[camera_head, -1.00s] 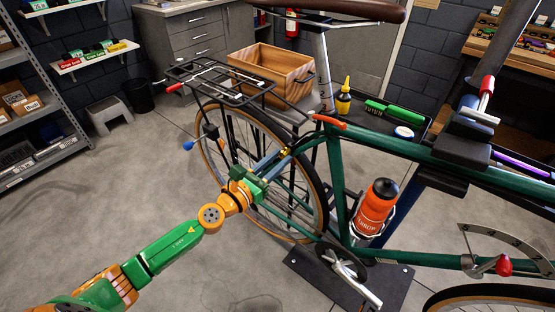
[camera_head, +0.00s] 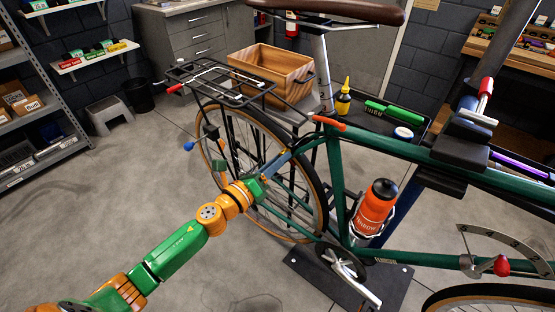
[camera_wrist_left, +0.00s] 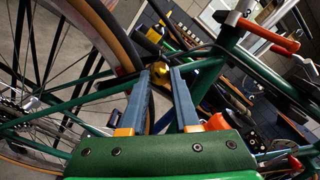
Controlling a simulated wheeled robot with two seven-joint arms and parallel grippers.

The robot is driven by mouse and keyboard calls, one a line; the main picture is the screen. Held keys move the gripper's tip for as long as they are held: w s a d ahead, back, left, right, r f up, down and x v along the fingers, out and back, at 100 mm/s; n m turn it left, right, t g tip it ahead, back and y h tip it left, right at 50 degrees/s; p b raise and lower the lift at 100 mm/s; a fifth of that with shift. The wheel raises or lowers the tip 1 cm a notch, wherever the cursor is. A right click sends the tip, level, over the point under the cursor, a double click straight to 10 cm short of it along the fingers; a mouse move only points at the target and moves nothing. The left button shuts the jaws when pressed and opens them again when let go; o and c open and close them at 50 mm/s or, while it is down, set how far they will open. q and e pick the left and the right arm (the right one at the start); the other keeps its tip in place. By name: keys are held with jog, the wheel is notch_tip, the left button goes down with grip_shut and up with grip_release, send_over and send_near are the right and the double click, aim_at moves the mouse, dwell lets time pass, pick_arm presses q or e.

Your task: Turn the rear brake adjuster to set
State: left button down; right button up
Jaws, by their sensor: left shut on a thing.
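The rear brake adjuster, a small brass knob (camera_wrist_left: 157,64), sits near the top of the rear wheel in the left wrist view. My left gripper (camera_head: 287,154) reaches in from the lower left to the frame tubes behind the seat tube. Its two blue-grey fingers (camera_wrist_left: 168,72) are shut on the knob at their tips. In the head view the fingers mostly hide the knob. The green bicycle (camera_head: 337,185) stands upright. My right gripper is in neither view.
The rear wheel (camera_head: 318,190) and rack (camera_head: 230,82) are close to my left gripper. An orange bottle (camera_head: 374,207) sits in the frame. A wooden crate (camera_head: 262,70) and a tray with a yellow-capped bottle (camera_head: 343,100) are behind.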

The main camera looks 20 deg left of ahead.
pick_arm(q)
jog(key=shift+w+a+r+m+p, duration=0.1)
jog(key=shift+m+p, duration=0.25)
jog(key=shift+m, duration=5.7)
jog(key=shift+r+m+p, duration=0.1)
jog(key=shift+m+p, duration=0.25)
jog(key=shift+m, duration=5.7)
